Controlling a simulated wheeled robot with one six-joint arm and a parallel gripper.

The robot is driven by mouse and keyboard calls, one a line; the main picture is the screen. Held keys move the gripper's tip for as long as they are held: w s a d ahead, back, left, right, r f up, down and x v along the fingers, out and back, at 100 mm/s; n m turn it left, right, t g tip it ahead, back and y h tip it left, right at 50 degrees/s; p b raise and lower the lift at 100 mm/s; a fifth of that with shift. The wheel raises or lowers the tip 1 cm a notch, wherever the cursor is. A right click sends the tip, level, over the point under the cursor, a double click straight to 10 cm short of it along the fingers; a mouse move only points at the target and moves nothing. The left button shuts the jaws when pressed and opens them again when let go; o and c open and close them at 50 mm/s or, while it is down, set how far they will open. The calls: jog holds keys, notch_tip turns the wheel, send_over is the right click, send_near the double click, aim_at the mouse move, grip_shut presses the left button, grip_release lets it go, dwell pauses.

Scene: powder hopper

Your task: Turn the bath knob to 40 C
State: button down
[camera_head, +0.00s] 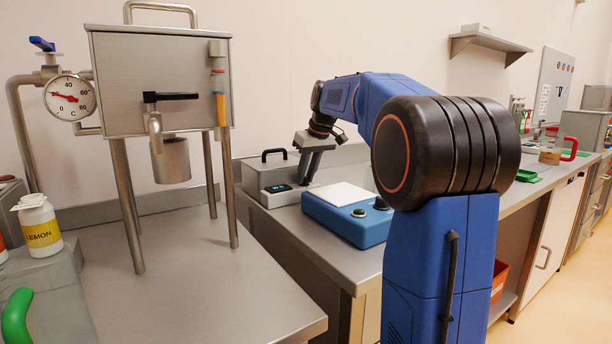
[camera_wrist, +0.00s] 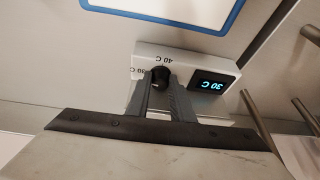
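The bath is a steel box with a black lid handle (camera_head: 273,154) on the bench in the head view. Its front panel (camera_wrist: 210,63) carries a black knob (camera_wrist: 160,74) and a lit display (camera_wrist: 209,85), which also shows in the head view (camera_head: 278,188). The display reads 30 C, upside down in the wrist view. Marks 30 C and 40 C are printed near the knob. My gripper (camera_wrist: 161,83) has its two fingertips on either side of the knob, close against it, and looks shut on it. The knob's pointer is not readable. In the head view my gripper (camera_head: 306,182) hides the knob.
A blue device with a white top (camera_head: 345,195) stands on the bench just right of the bath. A steel hopper (camera_head: 160,80) on legs with a dial gauge (camera_head: 70,97) stands to the left. A lemon bottle (camera_head: 40,226) is at the far left. The front left bench is clear.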

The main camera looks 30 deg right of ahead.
jog(key=shift+m, duration=0.4)
jog(key=m, duration=0.1)
jog(key=m+h, duration=0.1)
jog(key=m, duration=0.1)
jog(key=shift+a+m+h, duration=0.25)
jog(key=shift+m+h, duration=0.05)
jog(key=shift+a+m+h, duration=0.1)
jog(key=shift+m+h, duration=0.5)
jog(key=shift+m, duration=1.1)
jog(key=c, duration=1.6)
grip_release()
jog(key=shift+o, duration=0.2)
